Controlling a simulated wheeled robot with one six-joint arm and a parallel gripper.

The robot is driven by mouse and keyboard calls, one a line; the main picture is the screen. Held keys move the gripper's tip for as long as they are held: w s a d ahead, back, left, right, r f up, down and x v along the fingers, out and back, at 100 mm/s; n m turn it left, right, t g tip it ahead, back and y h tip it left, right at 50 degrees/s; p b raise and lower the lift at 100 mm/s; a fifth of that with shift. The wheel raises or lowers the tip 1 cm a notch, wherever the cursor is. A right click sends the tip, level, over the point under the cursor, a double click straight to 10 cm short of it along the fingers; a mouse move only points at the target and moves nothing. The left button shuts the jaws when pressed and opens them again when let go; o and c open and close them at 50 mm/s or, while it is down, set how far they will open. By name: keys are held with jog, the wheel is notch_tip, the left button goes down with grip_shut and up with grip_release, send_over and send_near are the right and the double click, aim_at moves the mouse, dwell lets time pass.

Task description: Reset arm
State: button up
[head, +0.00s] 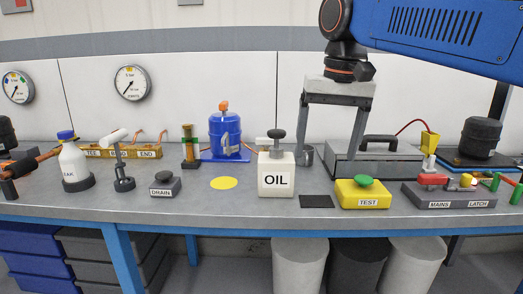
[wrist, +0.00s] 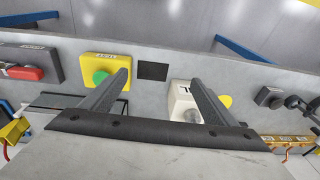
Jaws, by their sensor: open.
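My gripper (head: 329,172) hangs from my blue arm above the bench at the right of centre in the head view. Its two long grey fingers point down and are spread apart, with nothing between them. The fingers also show in the wrist view (wrist: 160,80), open over the bench. In the head view the white OIL box (head: 276,181) stands left of the fingers, and the yellow TEST box (head: 365,193) with its green button stands in front, to the right. The fingertips appear apart from both.
The grey bench (head: 225,207) also holds a blue compressor (head: 225,135), a DRAIN pedal (head: 165,186), a white LEAK bottle (head: 74,163), a dark flat square (head: 316,201), a yellow disc (head: 224,183), a grey case (head: 375,165) and a MAINS/LATCH box (head: 448,195). Bins stand below.

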jog(key=s+d+f+t, duration=0.1)
jog(key=s+d+f, duration=0.4)
jog(key=f, duration=0.4)
jog(key=s+d+f+t, duration=0.1)
jog(key=s+d+f, duration=0.4)
jog(key=f, duration=0.5)
jog(key=s+d+f+t, duration=0.1)
jog(key=s+d+f, duration=0.3)
jog(key=f, duration=0.6)
jog(key=s, duration=0.2)
jog(key=shift+s+d+h, duration=0.3)
jog(key=shift+s+d, duration=0.05)
jog(key=shift+d, duration=0.05)
